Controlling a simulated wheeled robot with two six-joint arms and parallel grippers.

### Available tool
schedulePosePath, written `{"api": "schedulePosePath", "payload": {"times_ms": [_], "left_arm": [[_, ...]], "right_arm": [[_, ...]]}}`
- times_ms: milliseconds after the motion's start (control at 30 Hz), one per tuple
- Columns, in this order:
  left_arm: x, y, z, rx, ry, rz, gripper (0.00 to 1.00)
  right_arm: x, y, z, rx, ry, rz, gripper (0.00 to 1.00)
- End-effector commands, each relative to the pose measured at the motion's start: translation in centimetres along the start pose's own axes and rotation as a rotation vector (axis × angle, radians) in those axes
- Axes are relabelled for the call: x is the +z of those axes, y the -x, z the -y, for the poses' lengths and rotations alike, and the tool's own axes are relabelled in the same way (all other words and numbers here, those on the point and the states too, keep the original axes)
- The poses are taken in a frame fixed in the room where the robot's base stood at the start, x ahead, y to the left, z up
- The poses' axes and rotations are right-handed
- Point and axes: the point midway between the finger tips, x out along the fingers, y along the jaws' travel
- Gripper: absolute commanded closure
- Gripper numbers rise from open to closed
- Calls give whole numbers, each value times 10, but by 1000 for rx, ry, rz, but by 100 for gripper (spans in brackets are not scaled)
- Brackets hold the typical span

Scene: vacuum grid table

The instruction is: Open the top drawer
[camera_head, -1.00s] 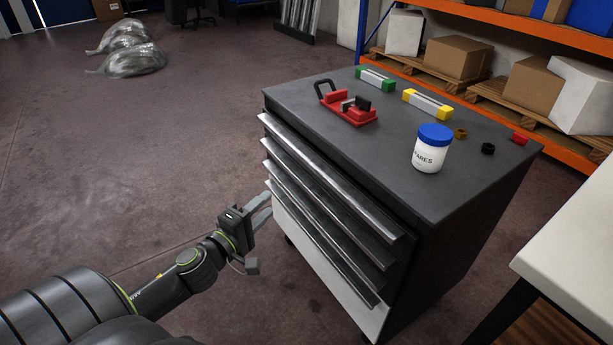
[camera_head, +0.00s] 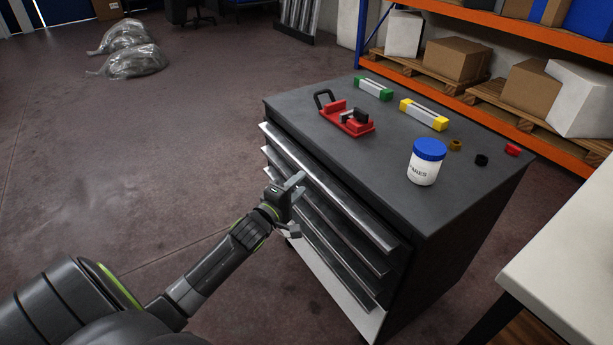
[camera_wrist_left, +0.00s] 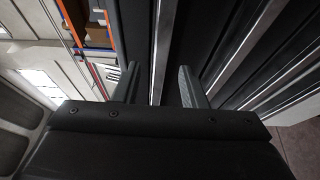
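The dark grey drawer cabinet (camera_head: 450,205) stands in front of me with several stacked drawers. The top drawer's long silver handle edge (camera_head: 325,182) runs along the front just below the cabinet top; the drawer looks closed. My left gripper (camera_head: 298,184) is at the cabinet front, close to the upper handles. In the left wrist view its two fingers (camera_wrist_left: 158,88) are apart, and a silver handle strip (camera_wrist_left: 162,45) appears between them. I cannot tell whether the fingers touch it. My right gripper is not in view.
On the cabinet top are a red clamp-like tool (camera_head: 346,118), a green-ended block (camera_head: 374,89), a yellow-ended block (camera_head: 424,115), a blue-lidded white jar (camera_head: 427,162) and small parts. A white table (camera_head: 565,250) stands at right. The floor at left is open.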

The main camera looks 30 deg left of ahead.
Motion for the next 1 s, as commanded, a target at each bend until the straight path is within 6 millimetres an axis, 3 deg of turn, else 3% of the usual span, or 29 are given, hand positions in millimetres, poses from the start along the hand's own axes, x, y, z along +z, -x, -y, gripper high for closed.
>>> {"api": "schedulePosePath", "payload": {"times_ms": [300,700,1000], "left_arm": [[0,-36,3,0,-1,0,62],[0,-42,1,-2,-1,0,62],[0,-41,1,-2,-1,0,100]], "right_arm": [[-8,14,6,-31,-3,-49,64],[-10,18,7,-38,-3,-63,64],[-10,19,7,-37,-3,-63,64]]}}
